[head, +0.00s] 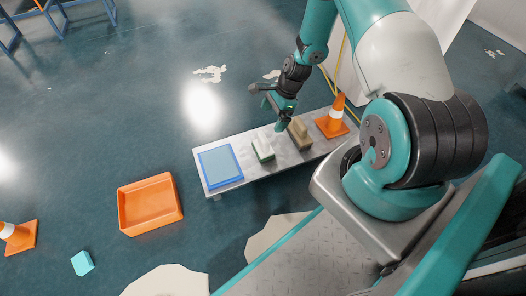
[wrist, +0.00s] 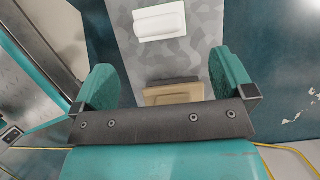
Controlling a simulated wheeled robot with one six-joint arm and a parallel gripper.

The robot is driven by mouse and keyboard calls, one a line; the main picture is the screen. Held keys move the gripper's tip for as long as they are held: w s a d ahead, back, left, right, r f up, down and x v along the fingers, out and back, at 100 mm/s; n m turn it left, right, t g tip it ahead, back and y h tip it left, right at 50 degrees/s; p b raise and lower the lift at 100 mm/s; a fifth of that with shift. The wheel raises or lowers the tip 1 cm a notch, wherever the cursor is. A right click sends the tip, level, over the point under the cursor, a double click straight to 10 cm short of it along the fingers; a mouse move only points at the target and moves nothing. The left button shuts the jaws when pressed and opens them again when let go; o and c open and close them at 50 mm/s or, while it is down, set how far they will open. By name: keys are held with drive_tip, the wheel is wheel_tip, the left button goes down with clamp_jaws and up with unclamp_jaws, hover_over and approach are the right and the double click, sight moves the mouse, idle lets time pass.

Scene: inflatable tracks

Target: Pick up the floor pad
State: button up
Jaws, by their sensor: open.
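Which thing is the floor pad is not clear. A white block with a dark green underside (head: 263,148) and a tan block (head: 299,134) lie on the grey metal bench (head: 239,151), with a flat blue square (head: 220,166) at its left end. My gripper (head: 270,103) is open and empty above the bench. In the wrist view the tan block (wrist: 174,93) shows between the open fingers of my gripper (wrist: 167,80), partly hidden by its dark bar. The white block (wrist: 160,22) lies beyond, at the top. I see no contact.
An orange cone (head: 333,119) stands at the bench's right end. An orange tray (head: 150,204), a teal cube (head: 82,263) and another cone (head: 18,237) are on the floor at left. A yellow cable runs near the bench. The floor behind the bench is mostly clear.

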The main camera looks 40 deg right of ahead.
sight(263, 137)
drive_tip(key=b+x, duration=0.3)
drive_tip(key=x, duration=0.3)
drive_tip(key=shift+a+f, duration=0.15)
drive_tip(key=shift+f, duration=0.2)
drive_tip(key=b+x, duration=0.4)
drive_tip(key=x, duration=0.1)
drive_tip(key=shift+s+a+f, duration=0.1)
drive_tip(key=shift+f, duration=0.05)
drive_tip(key=c, duration=1.1)
drive_tip(key=shift+o, duration=0.2)
drive_tip(key=shift+r, duration=0.25)
wheel_tip(263, 137, up, 20)
drive_tip(key=p, duration=1)
drive_tip(key=shift+p, duration=0.4)
drive_tip(key=shift+f, duration=0.1)
